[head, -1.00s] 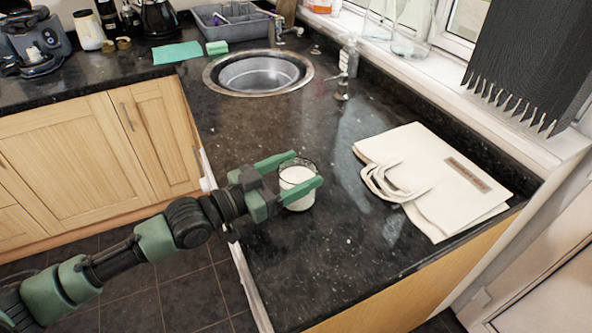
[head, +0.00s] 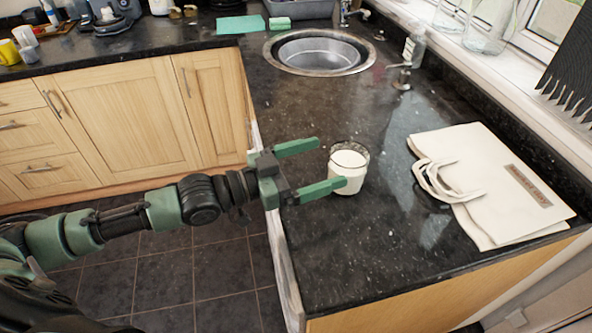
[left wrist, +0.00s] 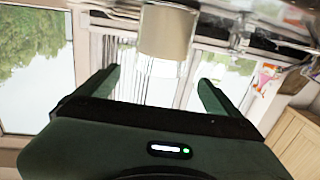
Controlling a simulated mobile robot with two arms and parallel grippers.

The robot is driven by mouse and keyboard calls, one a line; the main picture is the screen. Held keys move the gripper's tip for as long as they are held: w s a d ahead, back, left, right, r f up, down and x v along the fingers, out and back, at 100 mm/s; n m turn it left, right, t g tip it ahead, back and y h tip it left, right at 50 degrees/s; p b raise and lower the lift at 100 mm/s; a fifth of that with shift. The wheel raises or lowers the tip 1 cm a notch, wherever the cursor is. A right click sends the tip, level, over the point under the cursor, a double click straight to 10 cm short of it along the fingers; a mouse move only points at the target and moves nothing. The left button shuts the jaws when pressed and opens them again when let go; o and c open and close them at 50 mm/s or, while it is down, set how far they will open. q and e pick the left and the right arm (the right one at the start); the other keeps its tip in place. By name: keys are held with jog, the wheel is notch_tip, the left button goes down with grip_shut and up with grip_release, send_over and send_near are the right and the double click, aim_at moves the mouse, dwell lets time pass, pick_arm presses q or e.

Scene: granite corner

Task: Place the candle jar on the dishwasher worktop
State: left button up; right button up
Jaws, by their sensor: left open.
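The candle jar (head: 348,167) is a clear glass with white wax, standing upright on the dark granite worktop (head: 330,240) near its left edge. My left gripper (head: 331,164) is open, with green fingers pointing right toward the jar. The tip of the nearer finger overlaps the jar's lower left in the head view; I cannot tell whether it touches. In the left wrist view the jar (left wrist: 166,32) stands beyond the gap between the open fingers. My right gripper is not in view. I cannot tell which stretch of worktop is over a dishwasher.
A cream paper bag (head: 500,185) lies flat to the right of the jar. A round sink (head: 318,54) with a tap and soap bottle (head: 414,48) is behind. A green cloth (head: 240,25) lies at the back left. The worktop in front of the jar is clear.

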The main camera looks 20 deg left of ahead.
pick_arm(q)
jog(key=shift+v, duration=2.8)
